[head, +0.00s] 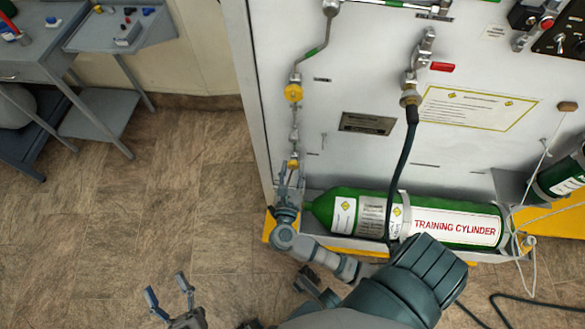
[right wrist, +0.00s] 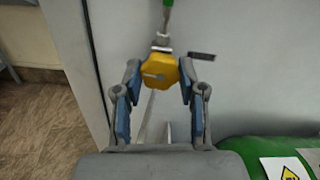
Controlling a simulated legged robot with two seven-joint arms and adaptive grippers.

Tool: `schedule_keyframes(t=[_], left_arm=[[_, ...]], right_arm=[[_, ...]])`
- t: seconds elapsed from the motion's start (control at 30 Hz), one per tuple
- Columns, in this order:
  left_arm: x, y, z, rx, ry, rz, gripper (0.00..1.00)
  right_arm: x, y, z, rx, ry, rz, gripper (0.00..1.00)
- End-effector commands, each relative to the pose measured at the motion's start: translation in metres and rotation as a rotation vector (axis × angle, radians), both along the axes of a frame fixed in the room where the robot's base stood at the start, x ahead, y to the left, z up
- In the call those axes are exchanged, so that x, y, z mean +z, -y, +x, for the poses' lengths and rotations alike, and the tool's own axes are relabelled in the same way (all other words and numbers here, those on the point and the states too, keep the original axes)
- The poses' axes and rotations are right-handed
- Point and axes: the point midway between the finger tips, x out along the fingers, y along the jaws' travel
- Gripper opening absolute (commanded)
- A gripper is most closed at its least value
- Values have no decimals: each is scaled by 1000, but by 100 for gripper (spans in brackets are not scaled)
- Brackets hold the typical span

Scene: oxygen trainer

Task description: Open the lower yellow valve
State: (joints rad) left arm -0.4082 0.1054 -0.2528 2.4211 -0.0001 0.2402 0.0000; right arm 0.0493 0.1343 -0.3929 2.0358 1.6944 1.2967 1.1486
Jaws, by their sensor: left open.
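The lower yellow valve (head: 293,164) is on the thin vertical pipe at the left of the white panel, just above the green cylinder's left end. My right gripper (head: 289,176) is right below it in the head view. In the right wrist view, a yellow valve knob (right wrist: 159,72) sits between the tips of my right gripper (right wrist: 160,78). The fingers are spread, one on each side; I cannot tell whether they touch the knob. The upper yellow valve (head: 293,92) is higher on the same pipe line. My left gripper (head: 170,286) is open and empty over the floor at the bottom left.
The green training cylinder (head: 455,226) lies along the panel's base, right of my right gripper. A black hose (head: 404,155) hangs down from a fitting to the cylinder. Grey carts (head: 105,108) stand at the upper left. The brown floor between is clear.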

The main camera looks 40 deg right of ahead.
Motion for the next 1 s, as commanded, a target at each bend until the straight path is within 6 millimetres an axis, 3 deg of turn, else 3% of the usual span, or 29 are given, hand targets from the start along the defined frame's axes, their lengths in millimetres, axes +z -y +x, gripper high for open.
schedule_keyframes(t=[0.3, 0.47, 0.77, 1.0], left_arm=[[0, 0, 2, 0, -14, 6, 65], [-13, 0, 5, -1, -124, 40, 65], [-59, -6, 9, 1, -476, 148, 65], [-106, -18, -11, 7, -798, 237, 65]], right_arm=[[2, -1, 0, 1, -9, -10, 5], [4, -1, 0, 1, -52, -45, 5], [6, -2, 1, 3, -212, -182, 5], [5, -3, 1, 6, -341, -292, 5]])
